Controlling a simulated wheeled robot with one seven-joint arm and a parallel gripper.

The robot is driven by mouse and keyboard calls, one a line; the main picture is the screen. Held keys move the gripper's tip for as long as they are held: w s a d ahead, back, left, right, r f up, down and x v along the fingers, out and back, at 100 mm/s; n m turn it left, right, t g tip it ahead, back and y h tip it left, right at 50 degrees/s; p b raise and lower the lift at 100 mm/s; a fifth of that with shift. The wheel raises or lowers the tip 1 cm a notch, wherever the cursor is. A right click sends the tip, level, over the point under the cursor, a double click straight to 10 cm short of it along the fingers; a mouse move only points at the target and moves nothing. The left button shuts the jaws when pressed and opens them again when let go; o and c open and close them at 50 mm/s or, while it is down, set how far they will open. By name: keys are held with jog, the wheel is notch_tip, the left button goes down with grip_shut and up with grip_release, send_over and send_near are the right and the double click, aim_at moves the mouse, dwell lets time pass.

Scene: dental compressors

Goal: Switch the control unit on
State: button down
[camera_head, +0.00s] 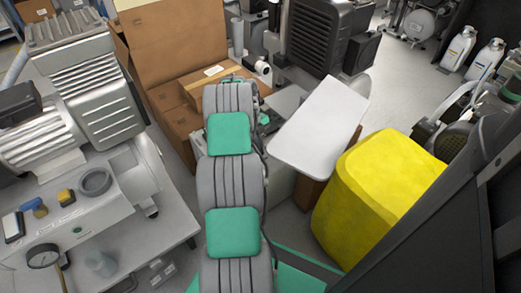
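I cannot tell for sure which thing is the control unit, and no power switch can be made out. A grey compressor unit (95,230) on the left carries a black box, a blue part (33,204), a yellow part (66,197) and a round gauge (44,256). My grey arm with green pads reaches from the bottom middle up to the boxes. My gripper is not visible; it is hidden behind or beyond the arm's far end.
Open cardboard boxes (175,45) stand behind my arm's far end. A white panel (320,125) and a yellow block (372,190) stand close on the right. A dark finned machine (317,35) is at the back. Clear floor (400,95) lies at the upper right.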

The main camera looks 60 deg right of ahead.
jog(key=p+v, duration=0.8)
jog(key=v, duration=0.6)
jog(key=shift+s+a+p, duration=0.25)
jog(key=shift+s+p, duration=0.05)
jog(key=shift+p, duration=0.1)
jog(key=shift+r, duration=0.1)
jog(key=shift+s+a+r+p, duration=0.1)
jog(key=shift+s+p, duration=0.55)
jog(key=shift+p, duration=0.2)
